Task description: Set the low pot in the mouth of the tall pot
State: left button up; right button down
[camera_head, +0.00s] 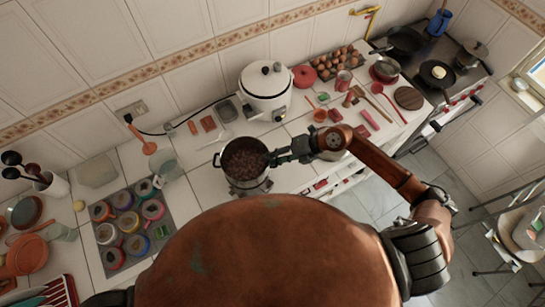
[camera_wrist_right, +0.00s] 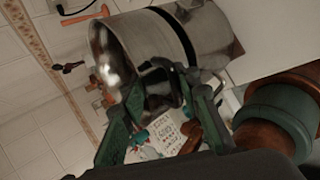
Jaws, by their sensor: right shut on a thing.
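The low pot (camera_head: 243,158) is metal, with a dark rim, side handles and dark brown grainy-looking contents in the head view. It is directly above the tall pot (camera_head: 252,186), a silver cylinder mostly hidden under it. In the right wrist view the low pot (camera_wrist_right: 125,50) lines up with the tall pot (camera_wrist_right: 210,32), with a dark band between them. I cannot tell whether they touch or how far the low pot sits in the mouth. My right gripper (camera_head: 278,157) is shut on the low pot's right-hand handle. The left gripper is out of view.
A white cooker (camera_head: 265,88) stands behind the pots. A tray of colored mugs (camera_head: 128,222) and a clear jug (camera_head: 164,165) are to the left. Red cups, utensils and an egg tray (camera_head: 338,62) crowd the counter to the right. The stove (camera_head: 440,68) is at far right.

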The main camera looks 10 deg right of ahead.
jog(key=shift+f, duration=0.2)
dwell(0.5)
jog(key=shift+f+b, duration=0.4)
jog(key=shift+f, duration=0.15)
dwell(0.4)
jog(key=c, duration=1.4)
grip_release()
jog(key=shift+f, duration=0.1)
jog(key=v, duration=1.2)
